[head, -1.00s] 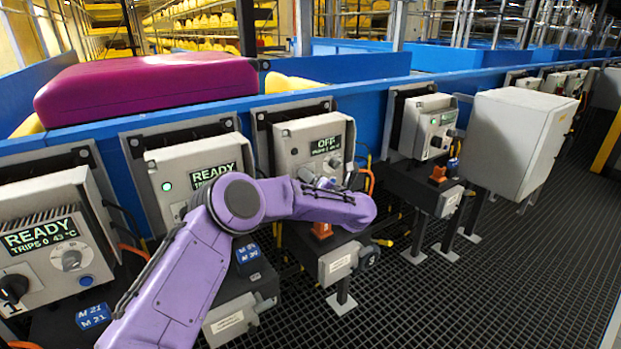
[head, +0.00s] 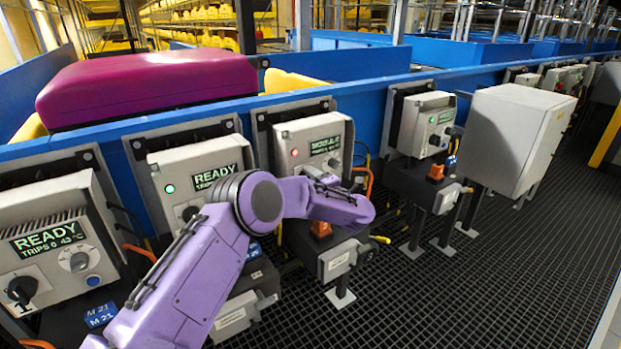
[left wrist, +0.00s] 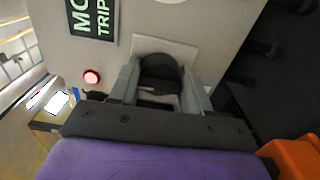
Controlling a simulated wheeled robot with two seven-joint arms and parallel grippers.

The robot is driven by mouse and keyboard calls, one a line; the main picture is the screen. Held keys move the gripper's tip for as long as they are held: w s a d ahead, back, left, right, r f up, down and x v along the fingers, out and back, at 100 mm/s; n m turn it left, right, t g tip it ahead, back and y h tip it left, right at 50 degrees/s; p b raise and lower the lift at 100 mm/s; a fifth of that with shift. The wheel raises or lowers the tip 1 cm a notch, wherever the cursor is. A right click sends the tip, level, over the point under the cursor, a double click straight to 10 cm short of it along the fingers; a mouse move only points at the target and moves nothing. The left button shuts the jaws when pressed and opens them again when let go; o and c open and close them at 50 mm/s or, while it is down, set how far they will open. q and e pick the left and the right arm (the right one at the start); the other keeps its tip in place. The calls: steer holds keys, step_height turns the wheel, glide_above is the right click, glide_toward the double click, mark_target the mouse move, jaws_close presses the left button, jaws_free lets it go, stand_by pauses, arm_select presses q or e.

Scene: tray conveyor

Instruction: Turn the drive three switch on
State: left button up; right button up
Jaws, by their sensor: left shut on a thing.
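The third drive box from the left (head: 300,138) is grey, with a dark display (head: 325,146) whose green text starts with "MO" and has "TRIPS" below. A red lamp (head: 294,152) is lit on its face and also shows in the left wrist view (left wrist: 92,77). My left gripper (head: 324,174) is at the lower front of this box. In the left wrist view its two fingers (left wrist: 162,92) are shut on a dark round switch knob (left wrist: 160,68) on a pale plate. The knob's pointer direction is hidden. My right gripper is not in view.
Two drive boxes to the left show READY with green text, the nearer (head: 50,250) and the second (head: 195,180). A further drive box (head: 428,122) and a large blank cabinet (head: 512,135) stand to the right. A magenta case (head: 150,85) lies on the conveyor behind.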

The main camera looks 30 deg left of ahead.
arm_select(q)
steer(key=shift+w+r+m, duration=0.1)
steer(key=shift+r+m, duration=0.05)
steer(key=shift+m, duration=0.15)
steer(key=o, duration=1.1)
steer(key=shift+d, duration=0.1)
steer(key=shift+c, duration=0.2)
steer(key=v, duration=1)
steer(key=shift+d+b, duration=0.2)
steer(key=shift+b, duration=0.15)
